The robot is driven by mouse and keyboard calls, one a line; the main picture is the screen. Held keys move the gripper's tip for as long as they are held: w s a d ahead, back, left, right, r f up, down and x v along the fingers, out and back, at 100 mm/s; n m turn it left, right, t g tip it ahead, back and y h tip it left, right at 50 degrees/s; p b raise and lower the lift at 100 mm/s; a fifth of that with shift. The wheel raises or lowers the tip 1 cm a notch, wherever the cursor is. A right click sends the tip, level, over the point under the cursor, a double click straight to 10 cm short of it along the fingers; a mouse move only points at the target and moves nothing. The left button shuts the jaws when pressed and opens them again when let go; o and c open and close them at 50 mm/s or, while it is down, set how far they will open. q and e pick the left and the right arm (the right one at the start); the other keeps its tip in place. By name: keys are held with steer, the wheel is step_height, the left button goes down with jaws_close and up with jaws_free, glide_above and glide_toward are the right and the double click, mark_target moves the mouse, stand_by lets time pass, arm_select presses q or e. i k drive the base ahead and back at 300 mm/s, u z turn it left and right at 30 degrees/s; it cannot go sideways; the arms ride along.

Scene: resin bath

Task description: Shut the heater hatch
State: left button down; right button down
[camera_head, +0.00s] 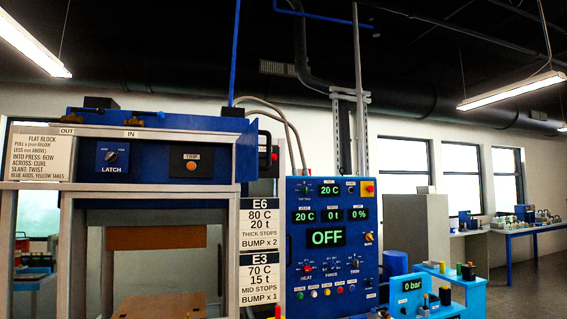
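No part is clearly marked as the heater hatch, so I cannot tell which it is or whether it stands open. A blue heater-like unit (225,160) on a grey frame fills the left side. Its front has a LATCH knob (111,156) and an orange button (191,165), with OUT and IN labels above. A dark handle (268,146) shows at its right side. A blue control panel (331,275) stands to the right, with displays reading 20 C and OFF. Neither of my grippers is in view.
A brown board (155,238) hangs under the unit inside the frame, above another brown surface (160,306). White signs E6 (265,222) and E3 (260,280) stand beside the panel. Blue benches (530,231) with small items stand at the right. Open floor (535,280) shows at lower right.

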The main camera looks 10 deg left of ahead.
mark_target(247, 168)
steer(key=z, duration=2.05)
steer(key=i, duration=1.45)
steer(key=u, duration=3.45)
